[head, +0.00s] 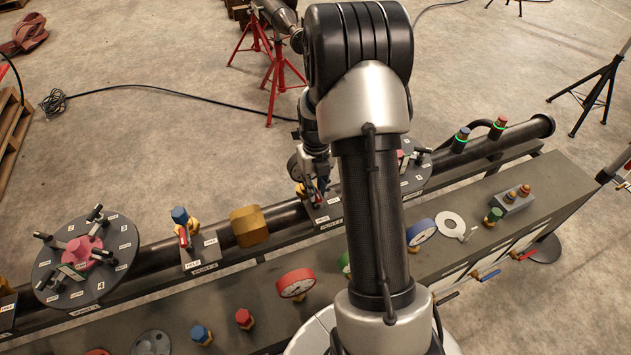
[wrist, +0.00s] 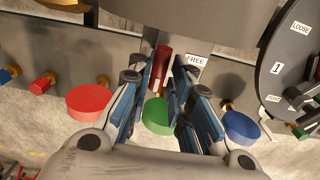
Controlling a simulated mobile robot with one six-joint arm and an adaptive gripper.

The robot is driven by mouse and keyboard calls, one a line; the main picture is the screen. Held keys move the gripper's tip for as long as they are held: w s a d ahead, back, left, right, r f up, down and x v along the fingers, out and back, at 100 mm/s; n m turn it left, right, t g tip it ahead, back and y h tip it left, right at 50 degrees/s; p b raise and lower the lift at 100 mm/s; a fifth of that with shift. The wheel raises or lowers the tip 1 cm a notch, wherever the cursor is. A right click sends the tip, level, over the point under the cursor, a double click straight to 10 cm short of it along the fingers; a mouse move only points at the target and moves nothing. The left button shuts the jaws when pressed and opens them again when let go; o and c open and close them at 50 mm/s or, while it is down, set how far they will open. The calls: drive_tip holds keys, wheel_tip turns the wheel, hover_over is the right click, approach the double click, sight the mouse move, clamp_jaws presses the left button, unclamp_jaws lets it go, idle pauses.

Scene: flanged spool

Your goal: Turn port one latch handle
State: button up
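A red latch handle (wrist: 161,68) stands between my gripper's fingers in the wrist view, beside a plate with a white FREE label (wrist: 195,60). My gripper (wrist: 160,72) has one blue-edged finger on each side of the handle, close to it. I cannot tell whether the pads touch it. In the head view my gripper (head: 318,190) is down at the latch plate (head: 326,215) on the dark pipe, left of my arm. My own arm hides part of this area.
A round flange with labels (wrist: 285,60) stands right of the latch in the wrist view. Red (head: 297,283) and blue (head: 420,232) gauges sit on the bench in front. Another latch (head: 182,232), a yellow block (head: 248,226) and a left flange (head: 85,262) line the pipe.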

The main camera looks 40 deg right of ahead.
sight(316, 194)
wheel_tip(316, 194, down, 4)
drive_tip(key=shift+r+b, duration=0.2)
drive_tip(key=shift+b, duration=0.55)
drive_tip(key=shift+f+n, duration=0.15)
drive_tip(key=shift+n, duration=0.25)
drive_tip(key=shift+w+r+n, duration=0.1)
drive_tip(key=shift+r+n, duration=0.1)
drive_tip(key=shift+n, duration=0.7)
drive_tip(key=n, duration=0.3)
drive_tip(key=n+b, duration=0.1)
drive_tip(key=n, duration=0.9)
drive_tip(key=shift+r+n, duration=0.15)
drive_tip(key=shift+n, duration=0.25)
drive_tip(key=n+p, duration=0.1)
drive_tip(key=n, duration=0.4)
drive_tip(key=shift+n, duration=0.4)
drive_tip(key=m, duration=0.2)
drive_tip(key=shift+m, duration=0.3)
wheel_tip(316, 194, up, 7)
drive_tip(key=p, duration=0.5)
drive_tip(key=shift+o, duration=0.5)
